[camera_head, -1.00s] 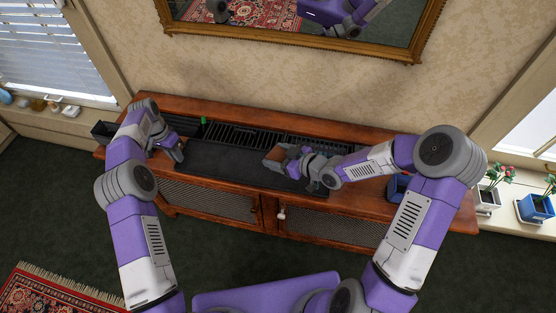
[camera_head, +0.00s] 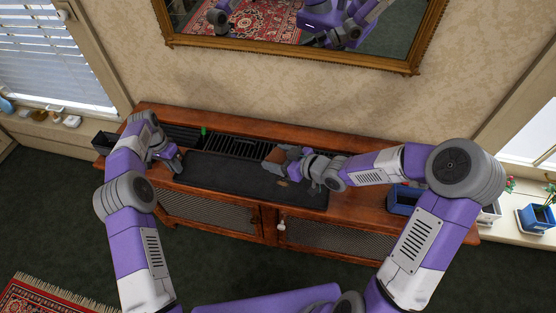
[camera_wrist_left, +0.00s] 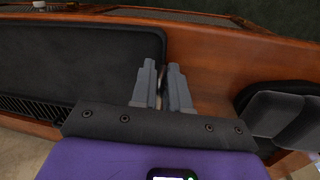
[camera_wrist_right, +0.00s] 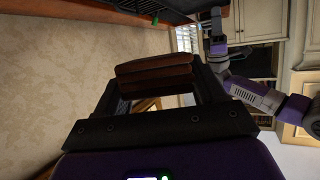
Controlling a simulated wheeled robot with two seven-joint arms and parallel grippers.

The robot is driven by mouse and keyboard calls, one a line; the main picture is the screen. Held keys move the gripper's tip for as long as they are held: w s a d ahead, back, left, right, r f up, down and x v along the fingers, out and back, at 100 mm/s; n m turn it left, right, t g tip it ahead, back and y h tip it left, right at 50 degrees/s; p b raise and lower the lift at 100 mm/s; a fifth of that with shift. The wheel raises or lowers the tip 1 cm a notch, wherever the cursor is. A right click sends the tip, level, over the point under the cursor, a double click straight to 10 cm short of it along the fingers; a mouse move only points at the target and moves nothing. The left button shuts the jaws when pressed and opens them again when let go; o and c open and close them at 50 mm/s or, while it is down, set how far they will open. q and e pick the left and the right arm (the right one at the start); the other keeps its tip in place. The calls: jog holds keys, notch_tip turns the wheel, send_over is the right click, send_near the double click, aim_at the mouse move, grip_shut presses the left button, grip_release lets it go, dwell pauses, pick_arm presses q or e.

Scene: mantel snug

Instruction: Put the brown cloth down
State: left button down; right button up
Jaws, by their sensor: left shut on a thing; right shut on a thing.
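The brown cloth (camera_head: 276,156) is a folded brown stack held by my right gripper (camera_head: 283,158), above the back part of the black tray or mat (camera_head: 235,176) on the cabinet. In the right wrist view the cloth (camera_wrist_right: 153,72) lies across between the two fingers, clear of any surface. My left gripper (camera_head: 178,165) is low at the left end of the black tray. In the left wrist view its fingers (camera_wrist_left: 161,85) are nearly together at the tray's edge (camera_wrist_left: 163,50), apparently pinching that edge; the exact contact is hard to see.
A wooden cabinet (camera_head: 365,205) carries everything, with a dark slotted grille (camera_head: 235,145) along its back. A blue container (camera_head: 403,198) stands at the right, a dark box (camera_head: 104,141) at the left end, and a small green item (camera_head: 203,131) behind. A framed mirror (camera_head: 290,57) hangs above.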

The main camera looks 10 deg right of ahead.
jog(key=shift+d, duration=0.15)
dwell(0.5)
jog(key=s+d+f+m+t+h, duration=0.1)
jog(key=s+d+m+t+h, duration=0.15)
jog(key=d, duration=1.15)
jog(key=m+h, duration=0.2)
send_over(354, 199)
jog(key=f, duration=0.2)
jog(key=shift+t, duration=0.35)
jog(key=shift+f, duration=4.55)
jog(key=shift+f+y, duration=0.1)
jog(key=shift+y, duration=0.15)
jog(key=o, duration=0.7)
jog(key=shift+o, duration=0.2)
